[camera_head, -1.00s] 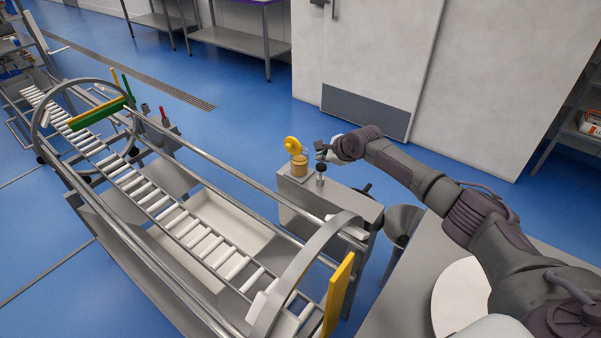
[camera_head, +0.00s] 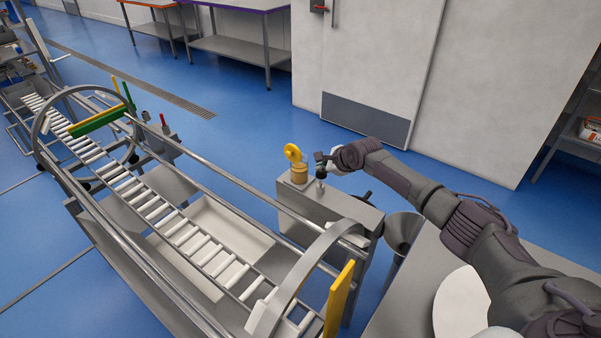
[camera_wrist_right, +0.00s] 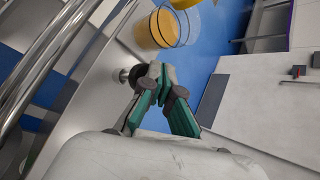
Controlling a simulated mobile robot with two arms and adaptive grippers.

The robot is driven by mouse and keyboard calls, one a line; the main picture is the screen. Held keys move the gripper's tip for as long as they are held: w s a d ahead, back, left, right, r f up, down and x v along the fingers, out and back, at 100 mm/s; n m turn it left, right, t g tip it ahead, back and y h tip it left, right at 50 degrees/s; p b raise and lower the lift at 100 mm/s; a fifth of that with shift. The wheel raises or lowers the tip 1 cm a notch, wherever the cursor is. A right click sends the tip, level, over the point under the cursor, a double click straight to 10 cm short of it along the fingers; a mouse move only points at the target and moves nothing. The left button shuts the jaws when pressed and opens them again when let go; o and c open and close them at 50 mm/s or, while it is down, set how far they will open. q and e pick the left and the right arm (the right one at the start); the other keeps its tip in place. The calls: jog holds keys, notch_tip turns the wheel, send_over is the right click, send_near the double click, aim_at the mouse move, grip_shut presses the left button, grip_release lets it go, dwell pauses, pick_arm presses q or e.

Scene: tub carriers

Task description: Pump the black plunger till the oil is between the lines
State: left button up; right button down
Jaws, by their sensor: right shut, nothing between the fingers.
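The plunger (camera_head: 320,185) stands upright with a dark knob on top of the grey metal box, and it shows beside my fingertips in the wrist view (camera_wrist_right: 125,76). The clear oil cup (camera_head: 298,174) stands just left of it, with amber oil inside; the oil also shows in the wrist view (camera_wrist_right: 156,32). My left gripper is out of view.
A yellow disc (camera_head: 293,152) sits above the cup. The roller conveyor (camera_head: 185,235), with metal rails, runs along the left. A metal funnel (camera_head: 402,230) stands right of the box (camera_head: 345,206). A white wall and door (camera_head: 380,70) stand behind.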

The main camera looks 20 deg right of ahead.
aim_at(322, 174)
jog(key=shift+f, duration=0.1)
dwell(0.5)
jog(key=shift+f, duration=0.35)
jog(key=shift+s+f+b, duration=0.1)
jog(key=shift+f+b, duration=0.2)
jog(key=shift+f, duration=0.6)
dwell(0.6)
jog(key=shift+r, duration=0.15)
jog(key=shift+r+p, duration=1.15)
jog(key=shift+p, duration=0.25)
jog(key=shift+r, duration=0.1)
notch_tip(322, 174, up, 6)
jog(key=p, duration=0.6)
jog(key=shift+p, duration=0.35)
